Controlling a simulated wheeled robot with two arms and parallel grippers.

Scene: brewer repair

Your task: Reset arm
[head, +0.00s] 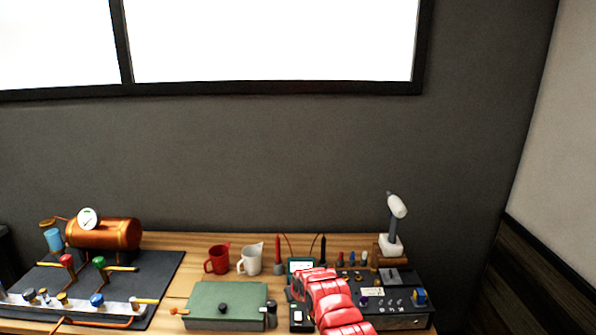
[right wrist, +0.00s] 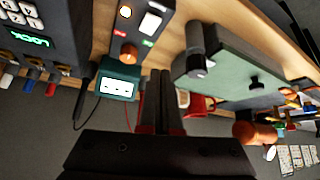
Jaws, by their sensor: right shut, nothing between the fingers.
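My right arm (head: 330,300) shows in the head view as red padded segments reaching over the right part of the workbench (head: 205,240). Its gripper cannot be made out clearly there. In the right wrist view my right gripper (right wrist: 160,78) has its two dark fingers together, with nothing between them. The fingers point toward the bench, between a teal-framed meter (right wrist: 119,82) and a dark cylinder (right wrist: 196,50) beside the green box (right wrist: 240,82). My left gripper is in neither view.
A copper boiler (head: 105,233) and valve manifold stand on a dark mat at the left. A red mug (head: 217,259) and white mug (head: 250,259) stand mid-bench.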

